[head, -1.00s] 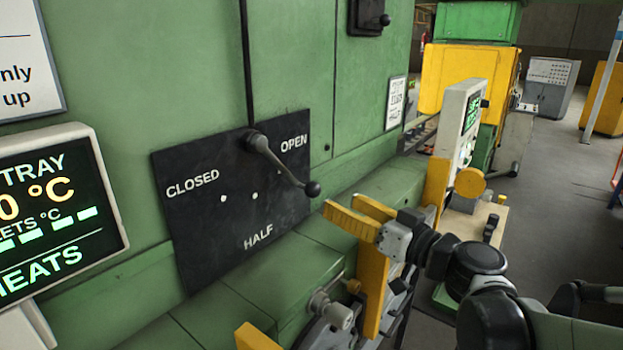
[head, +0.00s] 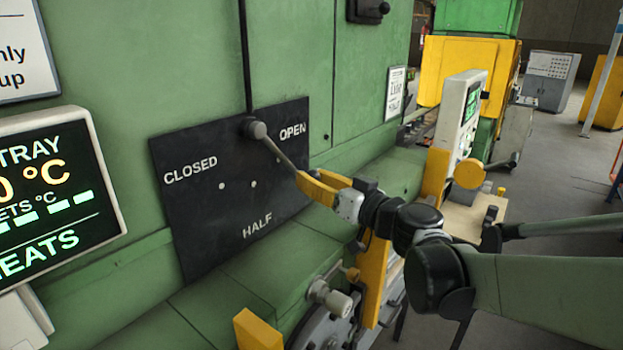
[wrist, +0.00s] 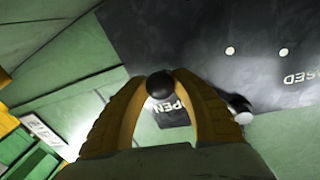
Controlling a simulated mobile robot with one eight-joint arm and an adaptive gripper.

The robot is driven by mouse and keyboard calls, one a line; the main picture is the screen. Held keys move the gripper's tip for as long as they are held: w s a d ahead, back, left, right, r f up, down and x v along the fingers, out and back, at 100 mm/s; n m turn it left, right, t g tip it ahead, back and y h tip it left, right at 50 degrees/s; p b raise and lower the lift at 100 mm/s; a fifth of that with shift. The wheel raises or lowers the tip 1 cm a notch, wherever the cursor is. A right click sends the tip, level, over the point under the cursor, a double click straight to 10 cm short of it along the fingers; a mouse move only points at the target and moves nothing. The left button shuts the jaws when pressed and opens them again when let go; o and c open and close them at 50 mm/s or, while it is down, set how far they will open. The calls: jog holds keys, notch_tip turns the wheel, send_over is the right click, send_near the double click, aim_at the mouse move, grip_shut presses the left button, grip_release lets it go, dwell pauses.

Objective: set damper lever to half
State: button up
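The damper lever (head: 280,152) is a grey rod on a round hub, mounted on a black plate (head: 215,215) marked CLOSED, HALF and OPEN. It slants down to the right, just below the word OPEN. My gripper (head: 306,184) is at the lever's outer end, and its yellow fingers hide the knob in the head view. In the wrist view, the round black knob (wrist: 160,85) sits between the two fingertips, which appear to touch it on both sides. The lever's hub (wrist: 241,112) shows to the right there.
A lit display (head: 50,195) stands at the left. A green ledge (head: 240,275) runs below the plate. A yellow bracket and a handwheel with a grey knob (head: 335,300) are below my gripper. The wall in front of the plate's left and lower parts is clear.

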grip_shut()
jog(key=shift+s+f, duration=0.1)
jog(key=shift+f, duration=0.05)
jog(key=shift+s+a+f+m, duration=0.3)
jog(key=shift+s+a+m, duration=0.05)
jog(key=shift+m, duration=0.15)
jog(key=shift+s+a+f+m+g+p, duration=0.25)
jog(key=shift+s+a+f+m, duration=0.25)
jog(key=shift+s+a+m, duration=0.6)
jog(key=shift+s+a+f+m+g+p, duration=0.15)
jog(key=shift+s+a+f+m, duration=0.3)
jog(key=shift+s+a+m, duration=0.55)
jog(key=shift+s+a+f+m+g+p, duration=0.25)
jog(key=shift+s+a+f+m, duration=0.35)
jog(key=shift+s+m, duration=0.7)
jog(key=shift+s+a+r, duration=0.1)
jog(key=shift+s, duration=0.1)
